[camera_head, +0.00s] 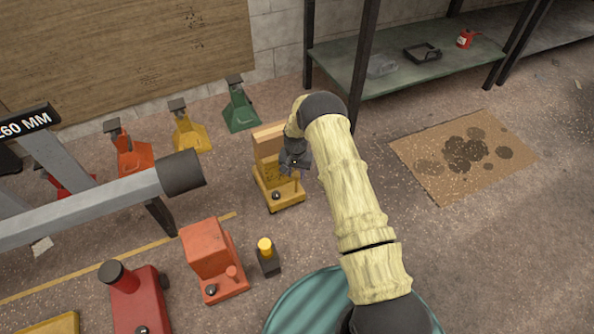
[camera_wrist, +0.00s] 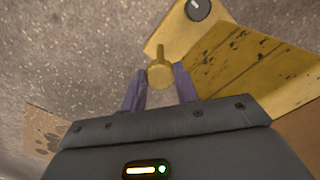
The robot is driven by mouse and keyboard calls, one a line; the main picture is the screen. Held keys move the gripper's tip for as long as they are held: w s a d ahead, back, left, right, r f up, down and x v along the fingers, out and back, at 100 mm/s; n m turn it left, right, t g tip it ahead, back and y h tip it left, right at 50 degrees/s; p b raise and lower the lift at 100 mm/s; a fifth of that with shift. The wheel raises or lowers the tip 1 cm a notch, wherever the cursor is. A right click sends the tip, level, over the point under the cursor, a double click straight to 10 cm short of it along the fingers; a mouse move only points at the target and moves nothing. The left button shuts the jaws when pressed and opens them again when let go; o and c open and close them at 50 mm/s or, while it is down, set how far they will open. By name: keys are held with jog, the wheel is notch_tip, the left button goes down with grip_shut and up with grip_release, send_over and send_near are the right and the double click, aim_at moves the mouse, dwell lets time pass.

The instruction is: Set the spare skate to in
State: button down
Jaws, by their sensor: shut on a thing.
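A yellow skate (camera_head: 278,196) stands on the floor in the middle of the head view, with a wooden block at its back and a black round knob with a pale mark at its front. My gripper (camera_head: 295,176) is over its right side. In the wrist view the skate's yellow body (camera_wrist: 232,70) lies to the right, and the black knob (camera_wrist: 198,9) is at the top. The peg's foot is hidden. I cannot tell which unit is the spare.
An orange-red unit (camera_head: 212,262), a red unit with a black roller (camera_head: 134,300) and a small yellow-capped post (camera_head: 266,256) stand nearer. Jack stands (camera_head: 187,130) line the wall. A grey beam (camera_head: 95,208) crosses the left. Stained cardboard (camera_head: 463,155) lies right, below a shelf (camera_head: 405,75).

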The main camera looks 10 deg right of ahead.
jog(key=shift+w+a+r, duration=0.1)
jog(key=shift+w+a, duration=0.05)
jog(key=shift+w, duration=0.2)
jog(key=c, duration=1.1)
grip_release()
jog(key=shift+o, duration=0.2)
jog(key=shift+s, duration=0.1)
notch_tip(320, 180, up, 17)
jog(key=p, duration=0.7)
jog(key=shift+p, duration=0.35)
jog(key=shift+r, duration=0.1)
